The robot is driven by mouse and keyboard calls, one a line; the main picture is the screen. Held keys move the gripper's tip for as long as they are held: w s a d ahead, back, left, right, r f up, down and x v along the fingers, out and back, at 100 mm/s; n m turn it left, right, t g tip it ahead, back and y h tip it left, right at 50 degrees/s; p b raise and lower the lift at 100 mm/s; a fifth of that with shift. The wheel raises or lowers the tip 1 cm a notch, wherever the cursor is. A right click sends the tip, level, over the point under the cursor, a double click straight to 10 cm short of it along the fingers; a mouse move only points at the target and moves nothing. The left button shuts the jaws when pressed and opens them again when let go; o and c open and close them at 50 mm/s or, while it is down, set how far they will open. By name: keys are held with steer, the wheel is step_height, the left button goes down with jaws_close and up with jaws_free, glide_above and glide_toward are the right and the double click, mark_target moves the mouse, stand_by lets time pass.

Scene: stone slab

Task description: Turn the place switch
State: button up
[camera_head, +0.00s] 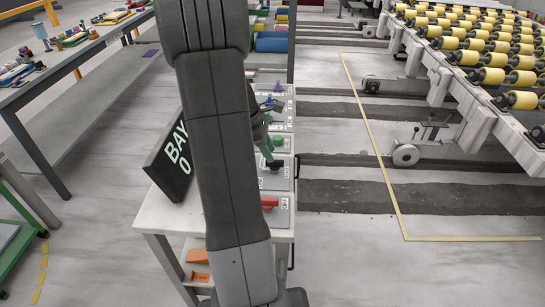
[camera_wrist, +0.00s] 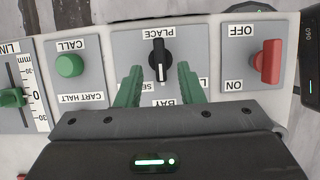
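The place switch (camera_wrist: 159,57) is a black rotary knob on a grey plate labelled PLACE, which reads upside down in the wrist view. Its white pointer line points down in that picture, toward my gripper. The lower labels, including BAY, are partly hidden by my fingers. My gripper (camera_wrist: 160,69) is open, with one green finger on each side of the knob's lower end and visible gaps on both sides. Nothing is held. In the head view my gripper (camera_head: 266,153) is over the row of panels, partly hidden behind my arm.
A red OFF/ON switch (camera_wrist: 268,62) sits right of the place switch; a green CALL button (camera_wrist: 69,65) and a green slider (camera_wrist: 12,97) sit left. A black BAY 0 sign (camera_head: 172,160) stands on the bench. Rollers (camera_head: 490,75) stand at the right, beyond open floor.

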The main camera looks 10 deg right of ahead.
mark_target(275, 163)
steer(key=shift+x, duration=1.8)
jaws_close()
steer(key=shift+r+m, duration=0.1)
steer(key=shift+m, duration=0.2)
steer(key=m+p, duration=0.1)
steer(key=m, duration=0.1)
steer(key=m+g+p, duration=0.1)
steer(key=m, duration=0.1)
steer(key=shift+w+d+g+y, duration=0.1)
steer(key=shift+w+g+y, duration=0.1)
steer(key=shift+g+y, duration=0.1)
steer(key=m+g+y+p, duration=0.1)
steer(key=m, duration=0.3)
steer(key=shift+w+m, duration=0.1)
steer(key=shift+m, duration=0.2)
